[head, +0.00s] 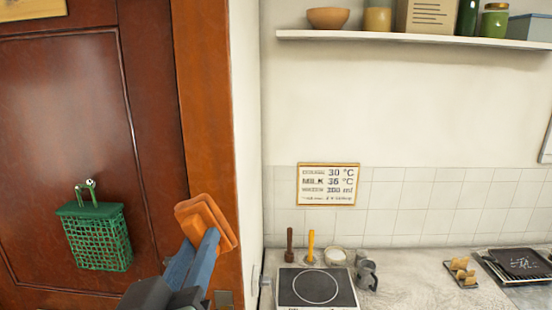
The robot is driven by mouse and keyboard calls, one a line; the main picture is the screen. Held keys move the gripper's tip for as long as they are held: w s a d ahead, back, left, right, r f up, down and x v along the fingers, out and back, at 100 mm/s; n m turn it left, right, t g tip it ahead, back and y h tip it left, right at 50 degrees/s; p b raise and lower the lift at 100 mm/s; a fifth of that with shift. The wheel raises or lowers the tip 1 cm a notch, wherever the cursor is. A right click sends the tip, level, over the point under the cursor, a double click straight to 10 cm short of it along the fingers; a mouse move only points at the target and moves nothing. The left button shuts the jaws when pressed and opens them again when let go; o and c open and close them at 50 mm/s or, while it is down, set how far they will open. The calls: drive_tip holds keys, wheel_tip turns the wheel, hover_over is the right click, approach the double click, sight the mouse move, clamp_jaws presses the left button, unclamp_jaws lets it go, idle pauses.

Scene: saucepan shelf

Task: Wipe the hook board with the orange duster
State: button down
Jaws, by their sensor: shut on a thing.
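The orange duster (201,218) is a thick, blocky orange pad in the lower left middle of the head view. My gripper (208,243) has blue fingers and is shut on the duster, holding it up in the air in front of the brown door frame. The duster is tilted, and its lower part is partly hidden by the fingers. I do not see a board that I can make out as the hook board.
A green mesh basket (97,238) hangs on the brown door (60,130) at left. A counter (410,285) at right holds a hotplate (316,288), a moka pot (367,273) and a dark tray (520,264). A white shelf (400,39) with jars runs above a framed sign (327,185).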

drive_tip(key=s+d+f, duration=0.3)
drive_tip(key=f, duration=1.1)
drive_tip(key=s+d+f, duration=0.2)
drive_tip(key=s+f, duration=0.1)
drive_tip(key=f, duration=1)
drive_tip(key=s+d+f, duration=0.3)
drive_tip(key=f, duration=1.1)
drive_tip(key=shift+d+f, duration=0.35)
drive_tip(key=shift+s+r, duration=0.1)
drive_tip(key=shift+s, duration=0.1)
drive_tip(key=shift+w, duration=0.15)
wheel_tip(320, 180, down, 18)
drive_tip(key=b, duration=1.7)
drive_tip(key=shift+r, duration=0.15)
drive_tip(key=shift+w, duration=0.1)
